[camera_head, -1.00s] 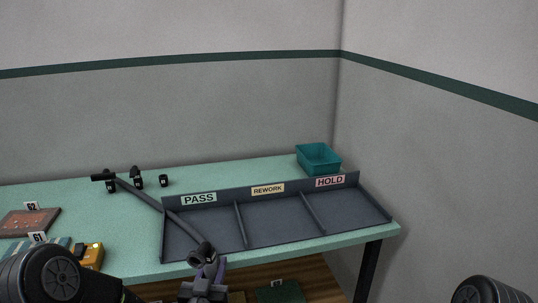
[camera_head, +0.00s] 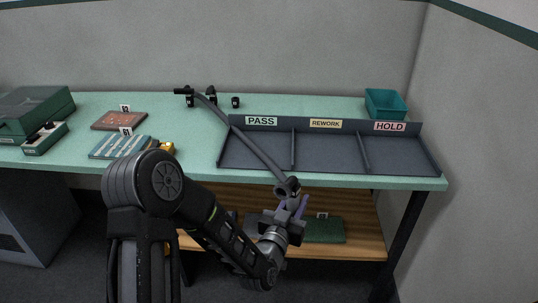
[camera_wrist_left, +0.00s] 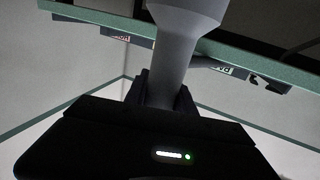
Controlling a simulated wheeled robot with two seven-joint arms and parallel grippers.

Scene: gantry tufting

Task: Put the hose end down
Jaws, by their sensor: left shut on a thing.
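A grey hose (camera_head: 240,137) runs from a black fitting (camera_head: 184,92) at the back of the bench, across the PASS part of the tray, to its dark end (camera_head: 288,187) at the bench's front edge. My left gripper (camera_head: 296,205) is shut on the hose near that end, just in front of the edge. In the left wrist view the pale flared hose end (camera_wrist_left: 172,45) stands between the dark fingers (camera_wrist_left: 160,95). I cannot tell whether the end touches anything else. My right gripper is out of view.
A dark tray (camera_head: 440,172) has PASS, REWORK and HOLD parts, all empty apart from the hose crossing PASS. A teal bin (camera_head: 386,103) stands behind it. Boards (camera_head: 119,121), a yellow tool (camera_head: 167,148) and a green case (camera_head: 38,108) lie left. A wooden shelf (camera_head: 350,240) is below.

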